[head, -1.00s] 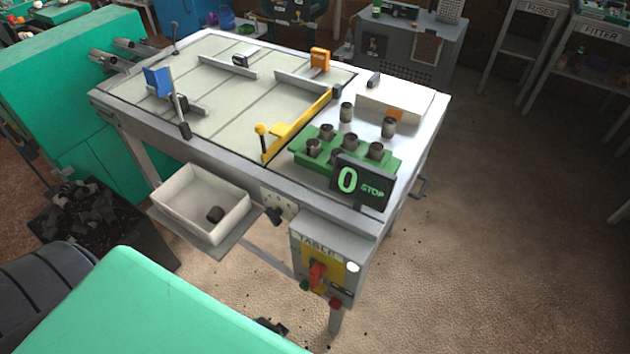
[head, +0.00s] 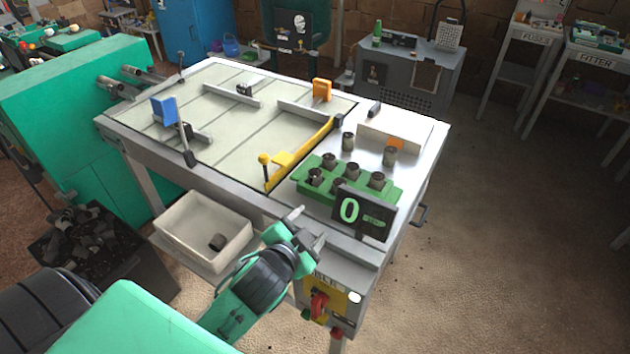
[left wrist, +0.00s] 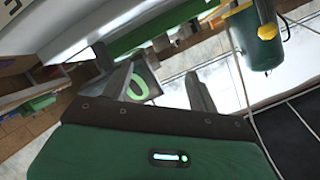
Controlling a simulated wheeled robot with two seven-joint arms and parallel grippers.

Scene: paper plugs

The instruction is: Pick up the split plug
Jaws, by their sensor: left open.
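Several dark grey cylindrical plugs stand in the green tray (head: 392,191) on the right of the table in the head view. Two more plugs stand on the white surface behind it, a left one (head: 348,141) and a right one (head: 389,156). Another plug (head: 217,242) lies in the white bin (head: 172,238) at the table's front. I cannot tell which plug is split. My left gripper (head: 308,228) is open and empty at the table's front edge, left of and in front of the tray. Its fingers also show apart in the left wrist view (left wrist: 163,88). My right gripper is not in view.
A dark sign with a green 0 (head: 362,213) stands in front of the tray, close to my left gripper. A yellow bar (head: 310,148) with a knob borders the tray's left. A control box (head: 335,303) hangs below.

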